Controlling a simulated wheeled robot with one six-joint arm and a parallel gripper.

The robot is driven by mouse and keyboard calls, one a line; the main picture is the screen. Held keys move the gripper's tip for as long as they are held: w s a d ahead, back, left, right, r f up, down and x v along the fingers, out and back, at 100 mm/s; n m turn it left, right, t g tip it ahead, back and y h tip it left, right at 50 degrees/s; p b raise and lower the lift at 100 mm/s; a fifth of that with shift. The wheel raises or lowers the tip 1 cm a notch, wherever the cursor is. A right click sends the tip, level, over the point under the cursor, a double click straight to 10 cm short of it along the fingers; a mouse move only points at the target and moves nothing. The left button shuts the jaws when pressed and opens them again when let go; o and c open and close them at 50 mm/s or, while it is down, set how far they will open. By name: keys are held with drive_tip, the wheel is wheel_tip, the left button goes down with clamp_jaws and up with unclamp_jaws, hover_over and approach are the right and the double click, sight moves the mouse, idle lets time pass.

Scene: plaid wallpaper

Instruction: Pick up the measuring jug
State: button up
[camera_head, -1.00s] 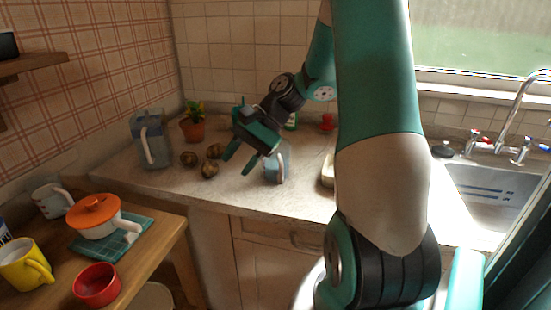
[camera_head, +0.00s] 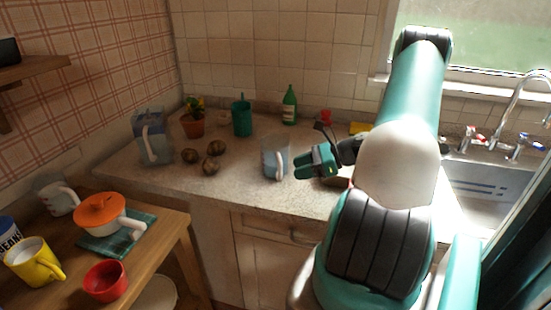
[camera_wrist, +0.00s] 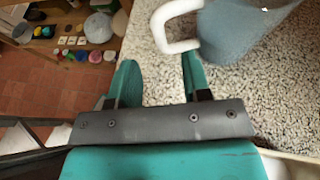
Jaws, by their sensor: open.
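A translucent grey-blue measuring jug (camera_head: 275,157) stands upright on the stone counter, left of my gripper (camera_head: 308,162). In the wrist view the jug (camera_wrist: 245,32) is at the upper right, with its white handle (camera_wrist: 178,42) reaching left. My gripper (camera_wrist: 160,78) is open and empty. Its right finger is close to the lower end of the handle; I cannot tell whether they touch. The jug's top is cut off in the wrist view.
Several brown round things (camera_head: 211,164), a blue-grey pitcher (camera_head: 153,142), a potted plant (camera_head: 193,124), a teal cup (camera_head: 242,118) and a green bottle (camera_head: 289,106) stand on the counter. The sink (camera_head: 492,190) is at the right. Counter in front of the jug is clear.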

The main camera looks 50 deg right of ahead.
drive_tip(key=x, duration=0.3)
drive_tip(key=p+x, duration=0.2)
drive_tip(key=x, duration=0.2)
drive_tip(key=shift+w+a+r, duration=0.1)
drive_tip(key=shift+w+a, duration=0.05)
drive_tip(key=shift+w, duration=0.05)
drive_tip(key=shift+w+a+f, duration=0.25)
drive_tip(key=shift+w, duration=0.1)
clamp_jaws()
